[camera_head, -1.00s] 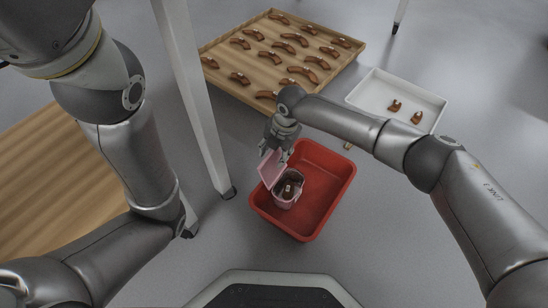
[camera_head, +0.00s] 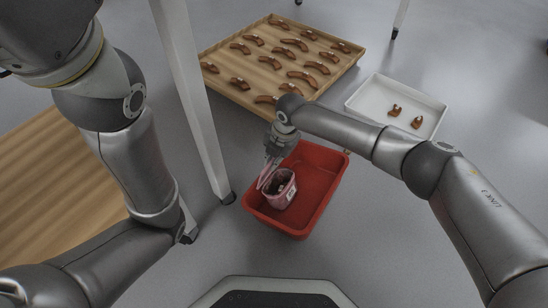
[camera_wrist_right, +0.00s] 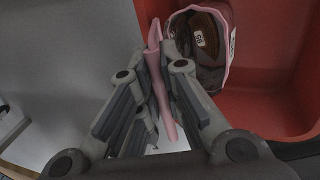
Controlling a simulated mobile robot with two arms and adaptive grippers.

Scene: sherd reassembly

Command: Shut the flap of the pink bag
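The pink bag (camera_head: 275,201) stands in the left part of a red crate (camera_head: 318,183), with its mouth open. A brown sherd with a white label (camera_wrist_right: 201,40) shows inside it in the right wrist view. The bag's pink flap (camera_wrist_right: 158,82) stands up at its left side; it also shows as a thin strip in the head view (camera_head: 264,176). My right gripper (camera_wrist_right: 160,60) is over the crate's back left edge, its fingers closed on both faces of the flap.
A wooden tray (camera_head: 233,82) with several curved brown sherds lies behind the crate. A white tray (camera_head: 372,92) with two brown pieces lies at the back right. A white table leg (camera_head: 205,140) stands left of the crate.

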